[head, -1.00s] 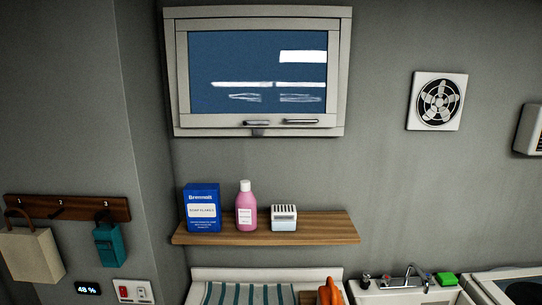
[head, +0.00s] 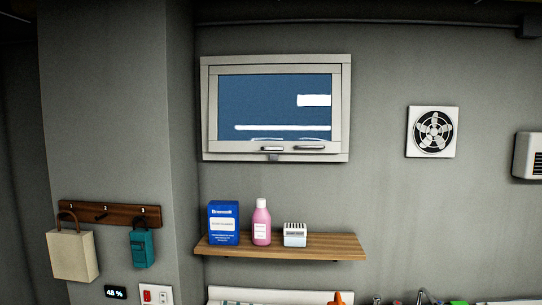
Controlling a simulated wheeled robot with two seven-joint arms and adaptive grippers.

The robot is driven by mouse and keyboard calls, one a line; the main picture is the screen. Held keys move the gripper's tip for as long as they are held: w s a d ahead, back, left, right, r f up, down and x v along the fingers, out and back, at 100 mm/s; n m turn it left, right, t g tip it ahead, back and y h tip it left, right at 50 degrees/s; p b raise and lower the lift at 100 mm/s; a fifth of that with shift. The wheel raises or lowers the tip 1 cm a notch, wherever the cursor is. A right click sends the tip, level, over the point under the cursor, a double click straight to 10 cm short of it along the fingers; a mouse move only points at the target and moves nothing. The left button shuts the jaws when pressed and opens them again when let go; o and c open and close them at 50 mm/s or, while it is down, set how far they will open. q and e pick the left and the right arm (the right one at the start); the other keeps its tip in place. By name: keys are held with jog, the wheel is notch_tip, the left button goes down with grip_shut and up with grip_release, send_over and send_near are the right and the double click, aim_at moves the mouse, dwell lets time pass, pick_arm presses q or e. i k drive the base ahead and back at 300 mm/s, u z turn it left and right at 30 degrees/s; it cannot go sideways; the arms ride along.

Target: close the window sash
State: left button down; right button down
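The window (head: 205,110) is high on the grey wall in the head view, with a pale frame around a dark blue pane. Its sash (head: 230,150) carries a long handle (head: 309,148) and a smaller latch piece (head: 272,149) along the bottom rail. The sash looks slightly tilted against the frame; I cannot tell how far it stands out. Neither of my grippers shows in the head view.
A wooden shelf (head: 330,246) below the window holds a blue box (head: 223,224), a pink bottle (head: 261,223) and a small white box (head: 295,235). A fan vent (head: 433,132) is to the right. Hooks (head: 100,214) with bags are at left.

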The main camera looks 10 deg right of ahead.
aim_at(215, 145)
jog(key=z, duration=0.55)
jog(key=i, duration=0.55)
jog(key=z, duration=0.4)
